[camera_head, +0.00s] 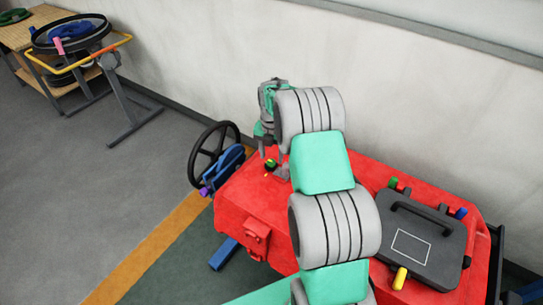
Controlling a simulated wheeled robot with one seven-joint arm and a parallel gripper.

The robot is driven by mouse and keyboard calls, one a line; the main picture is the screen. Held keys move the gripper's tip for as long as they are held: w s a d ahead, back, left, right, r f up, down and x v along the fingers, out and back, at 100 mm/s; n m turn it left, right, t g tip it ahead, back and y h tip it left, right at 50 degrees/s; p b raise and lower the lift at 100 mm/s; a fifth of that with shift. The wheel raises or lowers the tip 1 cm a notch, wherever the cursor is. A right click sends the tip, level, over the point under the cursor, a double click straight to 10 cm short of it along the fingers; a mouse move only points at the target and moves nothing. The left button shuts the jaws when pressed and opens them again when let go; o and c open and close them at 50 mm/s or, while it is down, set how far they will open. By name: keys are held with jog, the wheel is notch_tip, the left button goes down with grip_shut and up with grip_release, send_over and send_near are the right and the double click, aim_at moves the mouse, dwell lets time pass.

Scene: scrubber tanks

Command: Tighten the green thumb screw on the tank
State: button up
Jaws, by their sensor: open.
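The red tank (245,205) fills the middle and right of the view. A small green piece on a dark base (270,164), which looks like the green thumb screw, sits near the tank's far left edge. My gripper (274,160) is at the far end of my arm, directly at this small green piece. Its jaws are open, but the fingers are small and partly hidden by my arm, so contact cannot be told.
A dark lid (421,243) with a handle lies on the tank's right, with green (393,183), blue (460,213) and yellow (400,278) knobs around it. A black handwheel (213,150) stands left of the tank. The wall (400,90) is close behind.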

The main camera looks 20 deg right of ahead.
jog(key=shift+f, duration=0.95)
grip_shut()
